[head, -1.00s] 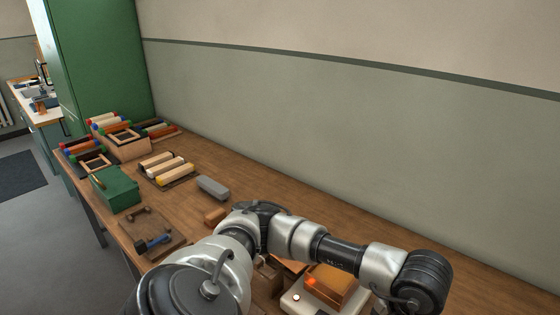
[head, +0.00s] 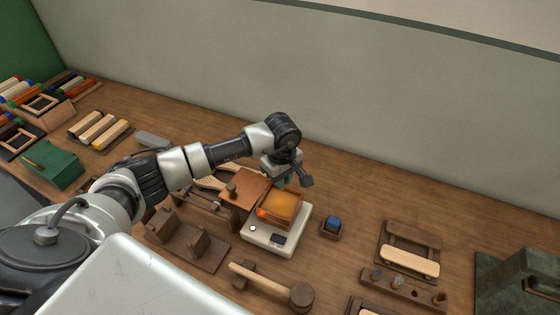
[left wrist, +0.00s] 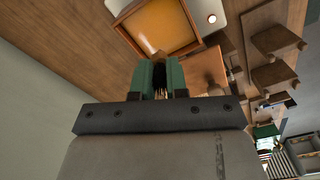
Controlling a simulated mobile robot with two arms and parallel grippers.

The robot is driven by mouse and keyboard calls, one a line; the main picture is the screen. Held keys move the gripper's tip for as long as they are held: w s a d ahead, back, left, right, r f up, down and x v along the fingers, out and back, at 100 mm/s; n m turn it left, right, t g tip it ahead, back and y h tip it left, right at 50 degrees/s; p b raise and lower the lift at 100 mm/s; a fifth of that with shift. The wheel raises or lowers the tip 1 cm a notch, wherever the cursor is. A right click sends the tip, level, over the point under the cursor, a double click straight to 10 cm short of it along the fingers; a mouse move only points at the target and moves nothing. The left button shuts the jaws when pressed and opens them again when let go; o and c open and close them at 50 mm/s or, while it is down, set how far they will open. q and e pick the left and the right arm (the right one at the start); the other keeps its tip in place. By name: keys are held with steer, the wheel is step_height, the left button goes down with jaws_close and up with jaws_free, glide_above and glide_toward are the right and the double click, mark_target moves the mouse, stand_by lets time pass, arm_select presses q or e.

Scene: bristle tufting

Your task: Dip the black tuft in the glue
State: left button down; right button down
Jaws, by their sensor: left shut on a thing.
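The black tuft (left wrist: 159,74) shows in the left wrist view as a dark bundle between the green fingers of my left gripper (left wrist: 160,78). My left gripper is shut on it. In the head view my left gripper (head: 284,183) is just behind the glue pot, and the tuft cannot be made out there. The glue (head: 283,206) is an amber pool in a square wooden-rimmed pot on a white heater. It also shows in the left wrist view (left wrist: 160,27), beyond the fingertips; the tuft looks apart from it. My right gripper is not in view.
The white heater (head: 260,236) has a glowing orange light. A copper-brown plate (head: 243,189) is left of the pot. A small container with blue stuff (head: 332,226) is right, a mallet (head: 299,297) in front, and a wooden fixture (head: 188,240) front left. Bare bench lies at the back right.

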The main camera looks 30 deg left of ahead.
arm_select(q)
steer(key=shift+w+a+n, duration=0.25)
steer(key=shift+a+n, duration=0.05)
steer(key=shift+n, duration=0.1)
steer(key=shift+f+b, duration=0.6)
steer(key=shift+f, duration=0.8)
step_height(320, 180, down, 4)
steer(key=b, duration=0.3)
steer(key=shift+f, duration=0.15)
steer(key=shift+f+b, duration=0.6)
steer(key=shift+b, duration=0.35)
steer(key=shift+f, duration=0.1)
